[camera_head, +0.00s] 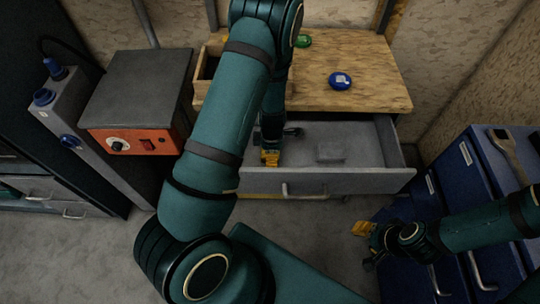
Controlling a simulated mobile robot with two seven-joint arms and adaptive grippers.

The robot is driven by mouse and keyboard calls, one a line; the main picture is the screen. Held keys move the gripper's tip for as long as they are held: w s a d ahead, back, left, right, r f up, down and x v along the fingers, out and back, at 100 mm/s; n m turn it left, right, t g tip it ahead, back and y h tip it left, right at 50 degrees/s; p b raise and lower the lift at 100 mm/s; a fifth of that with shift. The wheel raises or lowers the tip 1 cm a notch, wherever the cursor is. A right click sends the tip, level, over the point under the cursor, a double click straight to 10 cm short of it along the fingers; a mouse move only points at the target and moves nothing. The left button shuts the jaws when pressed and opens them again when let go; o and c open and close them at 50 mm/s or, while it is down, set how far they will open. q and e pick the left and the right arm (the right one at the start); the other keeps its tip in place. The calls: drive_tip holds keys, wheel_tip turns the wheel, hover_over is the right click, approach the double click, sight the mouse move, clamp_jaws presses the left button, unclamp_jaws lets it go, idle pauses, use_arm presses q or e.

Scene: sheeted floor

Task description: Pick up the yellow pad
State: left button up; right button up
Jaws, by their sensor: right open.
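I cannot make out a yellow pad for certain. A blue round pad-like thing (340,81) lies on the wooden tabletop, and a green one (304,41) lies farther back, partly behind my arm. My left gripper (270,157) points down inside the open drawer (380,182), with yellow at its tip; whether it holds anything is unclear. My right gripper (366,245) is open at the lower right, in front of the blue cabinet and apart from the drawer. My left arm hides part of the tabletop and of the drawer.
A grey block-like thing (330,151) lies in the drawer, under the wooden tabletop (375,95). A wooden box (207,65) stands at the tabletop's left. A grey-and-orange machine (137,95) stands left. A blue cabinet (455,180) with a wrench (507,155) on top stands right.

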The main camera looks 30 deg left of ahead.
use_arm(q)
drive_tip(key=c, duration=1.4)
drive_tip(key=shift+o, duration=0.2)
wheel_tip(320, 180, up, 9)
drive_tip(key=p, duration=0.3)
drive_tip(key=shift+r, duration=0.55)
